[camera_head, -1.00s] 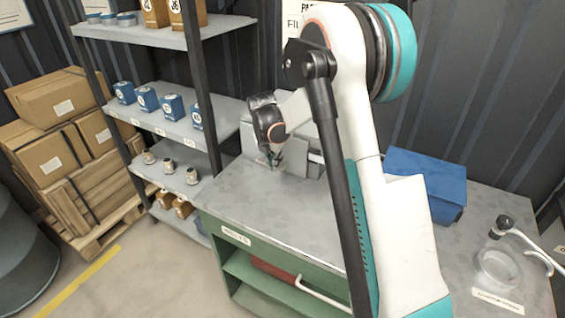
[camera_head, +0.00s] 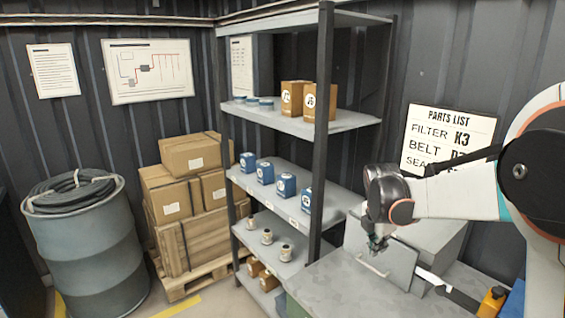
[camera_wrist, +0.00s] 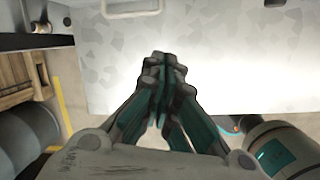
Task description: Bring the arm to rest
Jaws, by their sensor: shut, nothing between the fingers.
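My gripper (camera_head: 377,243) hangs from my bent arm at the right of the head view, in front of a grey box (camera_head: 390,262) on the workbench. The wrist view shows its fingers (camera_wrist: 165,65) drawn together with nothing between them. Below the fingers lies the mottled grey bench top (camera_wrist: 235,65). The gripper looks apart from the bench top. Whether it touches the grey box cannot be told.
A shelf rack (camera_head: 322,130) with blue boxes (camera_head: 265,172), brown boxes (camera_head: 291,98) and small metal parts (camera_head: 267,236) stands left of the arm. Cartons (camera_head: 190,153) on a pallet and a drum (camera_head: 85,245) stand farther left. A parts list (camera_head: 446,135) hangs behind.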

